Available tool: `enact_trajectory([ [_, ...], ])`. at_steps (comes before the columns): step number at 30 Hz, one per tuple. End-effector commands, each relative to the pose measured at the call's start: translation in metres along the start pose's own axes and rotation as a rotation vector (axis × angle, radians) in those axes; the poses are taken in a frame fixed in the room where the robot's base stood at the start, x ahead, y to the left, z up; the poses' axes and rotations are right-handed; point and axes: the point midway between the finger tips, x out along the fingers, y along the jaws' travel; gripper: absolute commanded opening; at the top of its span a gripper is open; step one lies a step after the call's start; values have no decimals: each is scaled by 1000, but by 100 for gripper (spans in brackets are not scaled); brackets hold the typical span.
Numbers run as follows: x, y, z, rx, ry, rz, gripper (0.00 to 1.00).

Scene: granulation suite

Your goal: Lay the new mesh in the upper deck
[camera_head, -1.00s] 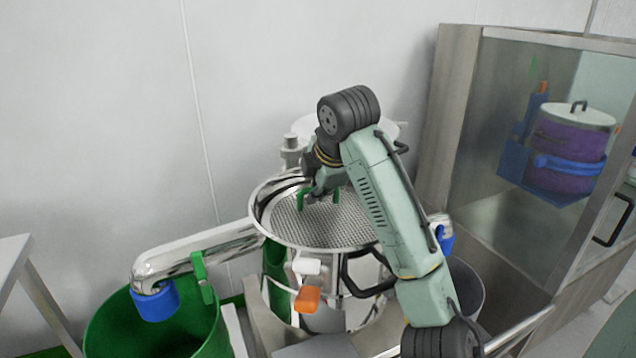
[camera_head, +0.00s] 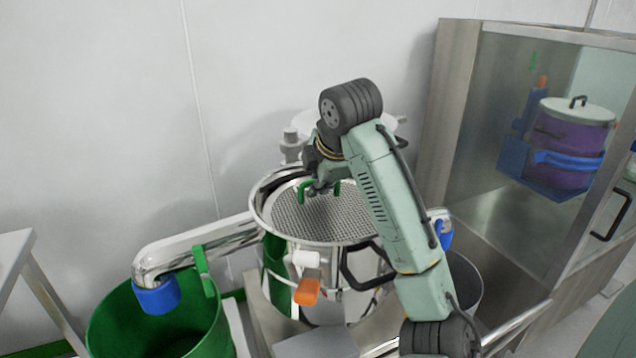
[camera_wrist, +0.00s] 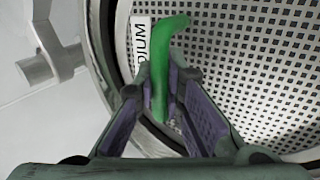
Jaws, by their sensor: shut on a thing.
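My gripper (camera_head: 321,188) is above the mesh's far part. A white label (camera_wrist: 141,50), partly hidden, is beside the tab. Green also shows either side of the gripper in the head view.
A shiny discharge pipe (camera_head: 200,246) runs left, its blue end (camera_head: 157,297) over a green bin (camera_head: 112,325). An orange-ended clamp handle (camera_head: 307,291) is on the sieve's front. A glass-fronted cabinet (camera_head: 460,110) stands right, with a purple pot (camera_head: 570,135) showing behind the glass.

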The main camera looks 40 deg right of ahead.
Motion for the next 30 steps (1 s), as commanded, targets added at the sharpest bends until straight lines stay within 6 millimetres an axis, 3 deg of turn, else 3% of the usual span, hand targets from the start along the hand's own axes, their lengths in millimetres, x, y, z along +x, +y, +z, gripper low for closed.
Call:
enact_trajectory([
  [30,13,-9,0,0,0,1,0],
])
